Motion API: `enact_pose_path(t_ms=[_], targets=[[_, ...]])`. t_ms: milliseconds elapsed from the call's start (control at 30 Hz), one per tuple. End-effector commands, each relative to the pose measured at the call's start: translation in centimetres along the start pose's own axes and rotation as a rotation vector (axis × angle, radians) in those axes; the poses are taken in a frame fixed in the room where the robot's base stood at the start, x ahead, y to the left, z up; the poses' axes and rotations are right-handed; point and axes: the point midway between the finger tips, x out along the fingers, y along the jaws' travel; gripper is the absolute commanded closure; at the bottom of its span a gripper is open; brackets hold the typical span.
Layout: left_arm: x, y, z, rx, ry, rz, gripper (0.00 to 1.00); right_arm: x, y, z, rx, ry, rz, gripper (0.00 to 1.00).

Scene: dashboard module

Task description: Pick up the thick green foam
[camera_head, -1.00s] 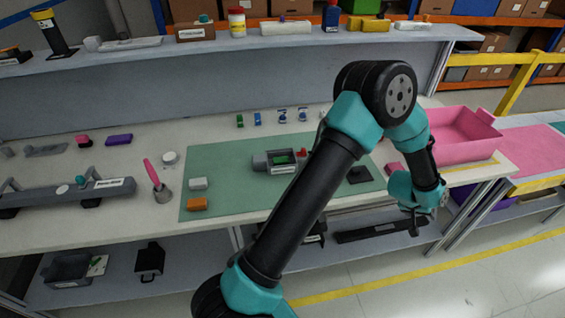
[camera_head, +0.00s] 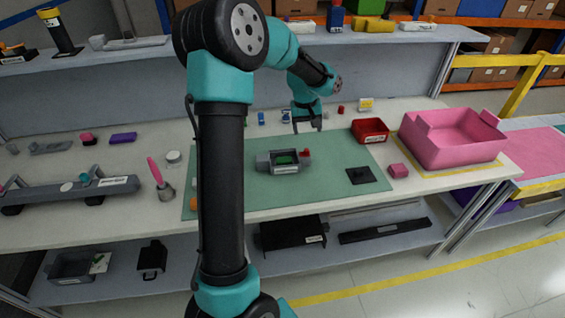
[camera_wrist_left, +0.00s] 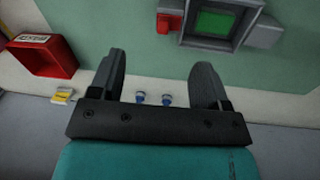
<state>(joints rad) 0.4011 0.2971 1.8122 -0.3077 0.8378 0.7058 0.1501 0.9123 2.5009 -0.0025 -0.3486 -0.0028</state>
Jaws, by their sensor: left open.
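A grey module (camera_head: 277,167) with a green insert (camera_head: 286,159) sits on the green mat. The insert also shows in the left wrist view (camera_wrist_left: 213,23), inside the module's frame. I cannot tell whether it is the thick green foam. The small green piece at the mat's back edge is hidden behind my arm. My left gripper (camera_head: 307,127) hangs over the back of the table, behind the module. In the left wrist view its jaws (camera_wrist_left: 157,64) are apart with nothing gripped; two small blue-and-white items (camera_wrist_left: 153,99) show beyond them. My right gripper is not in view.
A red tray (camera_head: 370,131) stands right of the gripper, a pink bin (camera_head: 455,150) at far right. A small blue item (camera_head: 261,118) stands left of the gripper. The mat's right middle is clear.

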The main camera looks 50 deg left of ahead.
Motion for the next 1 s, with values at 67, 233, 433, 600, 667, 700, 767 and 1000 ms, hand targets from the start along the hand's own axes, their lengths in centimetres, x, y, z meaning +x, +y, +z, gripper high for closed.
enact_pose_path(t_ms=[67, 233, 433, 600, 667, 700, 767, 1000], targets=[[-2.1, -3.9, -0.4, -0.063, -0.003, -0.06, 0.3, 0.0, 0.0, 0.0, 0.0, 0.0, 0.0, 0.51], [-3.8, -7.1, -0.5, -0.118, -0.011, -0.12, 0.3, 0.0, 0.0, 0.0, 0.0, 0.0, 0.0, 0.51], [-3.8, -7.1, -0.4, -0.117, -0.012, -0.121, 0.3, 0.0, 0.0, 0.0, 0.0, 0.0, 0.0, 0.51], [-3.4, -7.1, -0.4, -0.116, -0.013, -0.121, 0.3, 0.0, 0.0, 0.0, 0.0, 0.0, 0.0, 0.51], [-2.9, -7.2, -0.4, -0.116, -0.015, -0.122, 0.3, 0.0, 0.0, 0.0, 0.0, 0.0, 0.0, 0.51], [-2.5, -7.2, -0.4, -0.116, -0.015, -0.122, 0.3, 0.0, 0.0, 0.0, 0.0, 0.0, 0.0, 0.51], [-1.6, -7.3, -0.3, -0.116, -0.015, -0.121, 0.3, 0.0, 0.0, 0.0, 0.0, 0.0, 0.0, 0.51], [2.5, -7.8, -0.2, -0.116, -0.016, -0.122, 0.3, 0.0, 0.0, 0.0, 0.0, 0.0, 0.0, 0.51]])
